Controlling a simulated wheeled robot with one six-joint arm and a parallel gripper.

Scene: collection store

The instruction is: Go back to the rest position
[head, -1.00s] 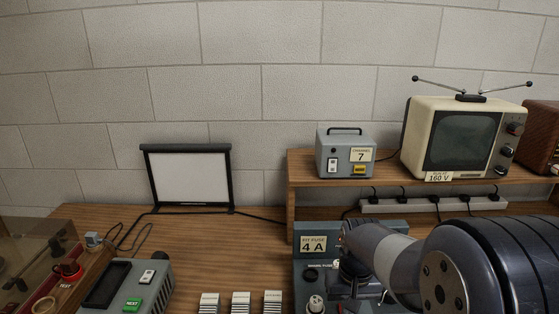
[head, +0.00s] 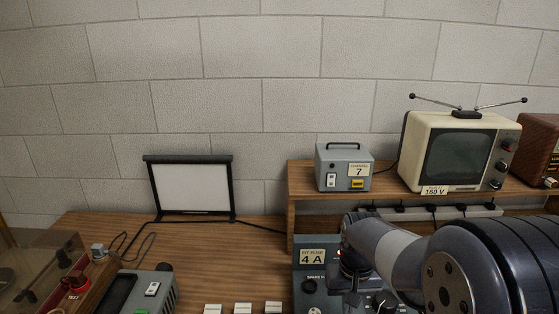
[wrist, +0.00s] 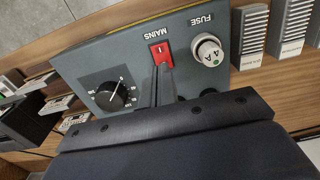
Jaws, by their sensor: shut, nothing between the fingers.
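My gripper (wrist: 163,70) shows in the wrist view with its two dark fingers together and nothing between them. The fingers point at the grey control box (wrist: 85,65), their tips in front of the red MAINS switch (wrist: 161,53); I cannot tell whether they touch it. A black dial (wrist: 115,95) is left of the fingers and a white fuse holder marked 4 A (wrist: 207,50) is to their right. In the head view my arm reaches over the same box, with its FIT FUSE 4 A label (head: 311,257), and hides much of it. The fingers are not visible there.
A shelf (head: 300,202) behind the box bears a grey CHANNEL 7 unit (head: 343,167) and a cream television (head: 458,150) with antennae. A framed white screen (head: 191,187) stands at the back left. The bench (head: 215,262) is clear in front of the screen.

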